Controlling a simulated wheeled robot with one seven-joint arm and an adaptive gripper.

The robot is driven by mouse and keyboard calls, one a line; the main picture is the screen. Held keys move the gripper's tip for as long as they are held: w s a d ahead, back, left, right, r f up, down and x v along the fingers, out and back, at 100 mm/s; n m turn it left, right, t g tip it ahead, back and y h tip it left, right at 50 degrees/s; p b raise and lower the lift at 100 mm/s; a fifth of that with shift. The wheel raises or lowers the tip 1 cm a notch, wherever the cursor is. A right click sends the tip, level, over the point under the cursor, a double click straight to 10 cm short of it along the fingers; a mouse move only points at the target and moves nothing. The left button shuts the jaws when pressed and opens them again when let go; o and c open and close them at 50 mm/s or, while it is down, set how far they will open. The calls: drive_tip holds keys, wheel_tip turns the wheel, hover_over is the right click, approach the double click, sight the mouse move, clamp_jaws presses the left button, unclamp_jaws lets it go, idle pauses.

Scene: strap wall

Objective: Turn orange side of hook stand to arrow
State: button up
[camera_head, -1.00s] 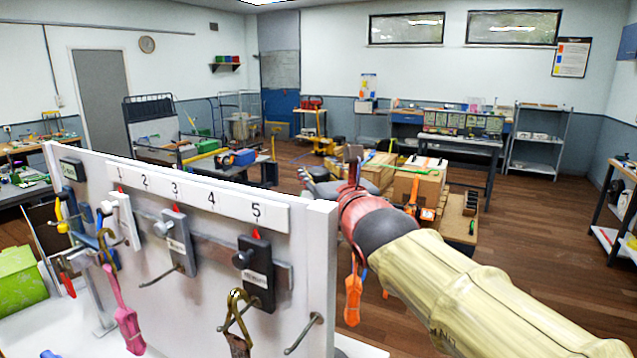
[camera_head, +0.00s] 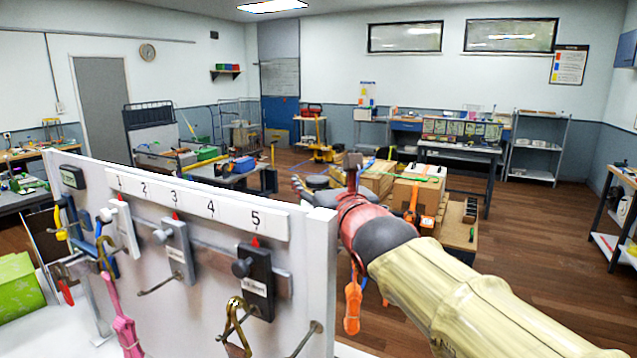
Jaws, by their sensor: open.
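A white board (camera_head: 200,265) stands in the near left, with a number strip (camera_head: 190,205) reading 1 to 5 and small red pointers below it. Dark and grey blocks with knobs, such as the black block (camera_head: 257,282) under 5, sit on a rail, with bent hooks beside them. I cannot tell which part is the hook stand, and no orange side of it shows. My gripper (camera_head: 308,186) is at the end of my arm, just beyond the board's right end. It is open, partly hidden by the board, and looks empty.
A pink strap (camera_head: 122,322) and a brass carabiner (camera_head: 235,325) hang on the board's front. An orange strap (camera_head: 353,302) hangs right of the board, below my arm. Cardboard boxes (camera_head: 415,195) stand behind my arm. Wooden floor is open at the right.

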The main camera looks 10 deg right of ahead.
drive_tip(key=s, duration=1.2)
drive_tip(key=shift+d, duration=0.45)
